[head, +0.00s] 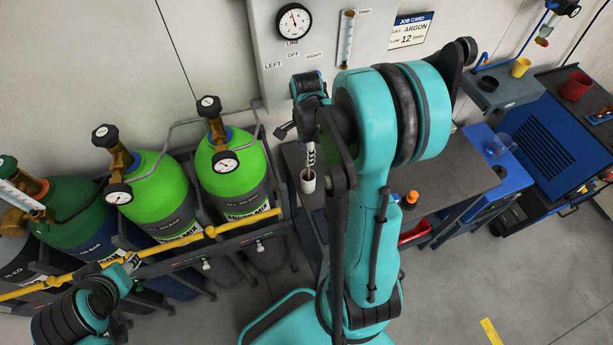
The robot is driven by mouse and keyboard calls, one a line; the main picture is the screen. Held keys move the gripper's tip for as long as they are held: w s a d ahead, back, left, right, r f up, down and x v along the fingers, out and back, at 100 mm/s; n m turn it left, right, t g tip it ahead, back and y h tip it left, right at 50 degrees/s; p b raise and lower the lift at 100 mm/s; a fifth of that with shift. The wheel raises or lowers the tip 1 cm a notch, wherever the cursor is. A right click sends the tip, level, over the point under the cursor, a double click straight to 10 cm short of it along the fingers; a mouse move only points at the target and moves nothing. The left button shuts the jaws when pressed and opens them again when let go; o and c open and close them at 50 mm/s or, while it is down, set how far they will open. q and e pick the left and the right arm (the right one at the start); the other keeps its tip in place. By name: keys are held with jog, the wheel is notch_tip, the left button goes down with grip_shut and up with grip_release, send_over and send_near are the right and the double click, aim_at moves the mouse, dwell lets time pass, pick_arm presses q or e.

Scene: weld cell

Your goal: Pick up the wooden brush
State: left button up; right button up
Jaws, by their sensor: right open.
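A white cup (308,184) stands near the left end of the dark bench. A thin brown stick (309,171) rises out of it and may be the wooden brush; its upper part is hidden by my gripper, and it is too small to identify surely. My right gripper (299,138) is open just above the cup, pointing down, with its fingers near the top of the stick. I cannot tell whether they touch it. My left gripper (132,262) is at the lower left, in front of the gas bottle rack, far from the cup.
My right arm hides much of the bench (462,172). Green gas bottles (232,175) with gauges stand behind a yellow rail (175,244) at left. A panel with a gauge (294,21) is behind. An orange-capped bottle (411,198) stands right of my arm.

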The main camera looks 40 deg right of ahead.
aim_at(308, 170)
jog(key=f+b, duration=0.1)
jog(key=f, duration=0.2)
jog(key=f+b, duration=0.1)
jog(key=f, duration=0.3)
jog(key=d+f+b, duration=0.1)
jog(key=f+b, duration=0.1)
jog(key=f, duration=0.2)
jog(key=shift+w, duration=0.15)
grip_shut()
